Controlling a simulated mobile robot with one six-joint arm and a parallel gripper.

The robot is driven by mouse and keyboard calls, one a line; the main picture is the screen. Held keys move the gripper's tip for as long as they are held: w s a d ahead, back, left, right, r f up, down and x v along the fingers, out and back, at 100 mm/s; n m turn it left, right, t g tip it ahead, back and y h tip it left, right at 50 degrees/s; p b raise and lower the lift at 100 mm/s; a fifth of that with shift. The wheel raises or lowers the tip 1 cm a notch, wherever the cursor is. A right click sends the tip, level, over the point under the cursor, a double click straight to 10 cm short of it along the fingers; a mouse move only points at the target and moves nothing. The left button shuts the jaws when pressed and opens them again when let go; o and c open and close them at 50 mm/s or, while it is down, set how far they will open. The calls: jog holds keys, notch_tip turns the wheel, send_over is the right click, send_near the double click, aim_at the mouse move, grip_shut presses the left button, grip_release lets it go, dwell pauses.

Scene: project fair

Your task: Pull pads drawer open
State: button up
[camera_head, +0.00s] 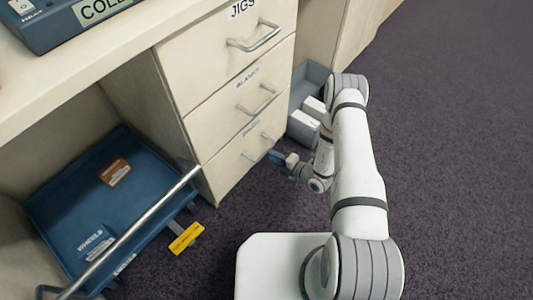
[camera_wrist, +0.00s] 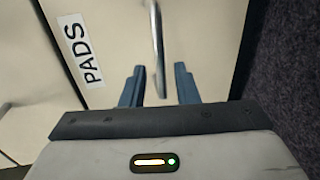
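The pads drawer (camera_head: 232,168) is the bottom drawer of the pale cabinet and looks shut. Its small label is hard to read in the head view, but PADS reads clearly on the drawer front (camera_wrist: 112,35) in the wrist view. Its metal bar handle (camera_head: 250,157) also shows in the wrist view (camera_wrist: 157,45). Contact with the handle cannot be told.
Above are the BLANKS drawer (camera_head: 242,93) and the JIGS drawer (camera_head: 222,52), both shut. A grey bin (camera_head: 309,76) with white boxes stands right of the cabinet, close to my arm. A blue WHEELS tray (camera_head: 75,205) and a yellow tag (camera_head: 187,238) are at left. Dark carpet is clear at right.

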aim_at(265, 152)
jog(key=shift+b+x, duration=0.55)
jog(key=shift+x, duration=1.8)
jog(key=shift+c, duration=0.2)
grip_shut()
